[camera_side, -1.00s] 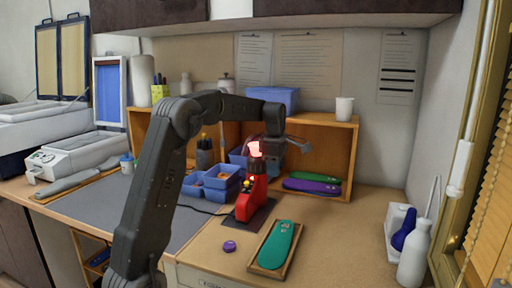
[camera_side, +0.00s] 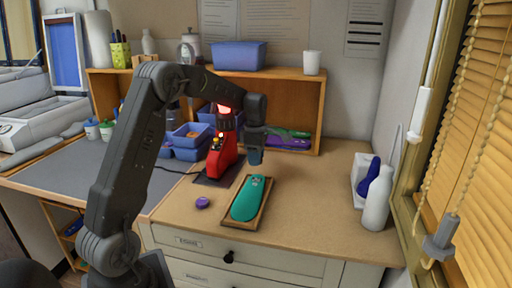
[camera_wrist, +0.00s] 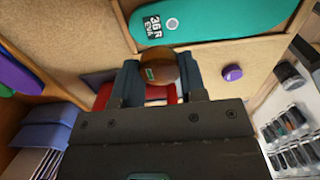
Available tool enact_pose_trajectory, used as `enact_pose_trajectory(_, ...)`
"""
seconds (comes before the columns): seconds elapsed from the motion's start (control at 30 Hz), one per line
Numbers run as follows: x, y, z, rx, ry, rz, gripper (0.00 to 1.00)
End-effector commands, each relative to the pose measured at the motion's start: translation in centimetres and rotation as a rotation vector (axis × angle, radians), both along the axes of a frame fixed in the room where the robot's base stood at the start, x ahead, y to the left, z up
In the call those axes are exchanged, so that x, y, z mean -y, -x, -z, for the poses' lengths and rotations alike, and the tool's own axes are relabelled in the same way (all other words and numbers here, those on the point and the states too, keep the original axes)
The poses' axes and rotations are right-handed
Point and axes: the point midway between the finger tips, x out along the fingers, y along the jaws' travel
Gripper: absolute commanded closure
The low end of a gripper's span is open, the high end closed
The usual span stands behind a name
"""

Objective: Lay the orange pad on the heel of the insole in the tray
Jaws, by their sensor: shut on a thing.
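A teal insole (camera_side: 247,200) lies in a shallow wooden tray (camera_side: 262,214) on the bench. In the wrist view the insole (camera_wrist: 225,18) has a printed label and a pale round mark near its end closest to my jaws; the tray rim (camera_wrist: 225,40) lies between. My gripper (camera_side: 255,157) points down just beyond the far end of the tray, above the bench. In the wrist view my gripper (camera_wrist: 160,82) is shut on a rounded brown-orange piece, the orange pad (camera_wrist: 158,68), with a small green mark. The side view hides the pad. It is apart from the insole.
A red heater (camera_side: 222,158) with a glowing top stands left of my gripper. A purple disc (camera_side: 202,202) lies left of the tray. Blue bins (camera_side: 187,141) and a wooden shelf (camera_side: 305,107) stand behind. The bench right of the tray is clear up to a white bottle (camera_side: 377,205).

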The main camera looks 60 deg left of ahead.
Motion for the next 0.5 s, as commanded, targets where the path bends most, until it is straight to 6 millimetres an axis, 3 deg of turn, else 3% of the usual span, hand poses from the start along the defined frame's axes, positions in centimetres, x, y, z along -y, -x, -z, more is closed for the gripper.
enact_pose_trajectory(0.5, 0.0, 0.0, 5.4, -0.001, 0.001, 0.000, 0.86)
